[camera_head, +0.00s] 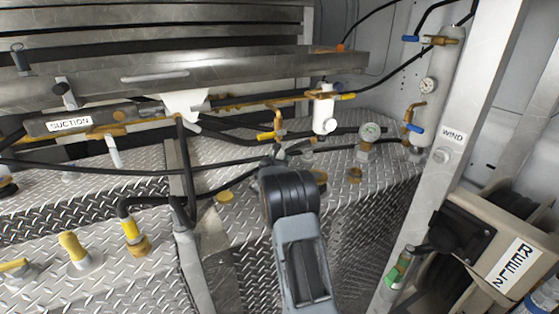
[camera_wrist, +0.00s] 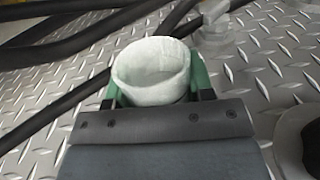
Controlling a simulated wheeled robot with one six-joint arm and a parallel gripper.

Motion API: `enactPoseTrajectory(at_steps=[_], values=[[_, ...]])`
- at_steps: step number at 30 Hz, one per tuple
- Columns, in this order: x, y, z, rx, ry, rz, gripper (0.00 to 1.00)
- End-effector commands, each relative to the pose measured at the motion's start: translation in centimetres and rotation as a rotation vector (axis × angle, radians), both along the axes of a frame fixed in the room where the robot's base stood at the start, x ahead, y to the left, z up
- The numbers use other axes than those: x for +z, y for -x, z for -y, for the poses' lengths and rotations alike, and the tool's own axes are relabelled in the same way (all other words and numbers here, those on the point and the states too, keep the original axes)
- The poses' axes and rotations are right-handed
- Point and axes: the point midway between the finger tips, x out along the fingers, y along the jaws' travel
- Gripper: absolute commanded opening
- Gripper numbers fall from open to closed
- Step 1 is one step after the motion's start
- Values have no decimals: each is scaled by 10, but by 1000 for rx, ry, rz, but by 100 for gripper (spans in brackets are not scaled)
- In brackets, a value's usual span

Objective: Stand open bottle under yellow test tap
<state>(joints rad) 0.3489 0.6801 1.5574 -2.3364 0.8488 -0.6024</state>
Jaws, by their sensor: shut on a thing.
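My gripper (camera_wrist: 152,92) is shut on an open bottle (camera_wrist: 122,86), whitish and translucent, with its round mouth facing up. Green fingers show on both sides of it in the wrist view. In the head view my gripper (camera_head: 277,160) is mostly behind my own wrist, and I cannot make out the bottle clearly there. A brass tap with a yellow lever (camera_head: 265,136) stands just above my gripper in the picture. Whether the bottle is directly under its outlet I cannot tell. Another yellow lever (camera_head: 348,97) is on the pipe to the right, beside a white cylinder (camera_head: 323,115).
A clear fitting (camera_wrist: 214,22) stands behind the bottle, and black hoses (camera_wrist: 50,120) run at left. A post (camera_head: 445,150) and a reel (camera_head: 480,250) stand at right.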

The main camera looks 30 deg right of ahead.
Motion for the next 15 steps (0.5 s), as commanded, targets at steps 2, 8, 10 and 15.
enactPoseTrajectory(at_steps=[2, 8, 10, 15], values=[[-3, 0, 0, -1, 0, 0, 26], [-3, 0, 0, -1, 0, 0, 60], [-3, 0, 0, -1, 0, 0, 67], [-3, 0, 0, -1, 0, 0, 74]])
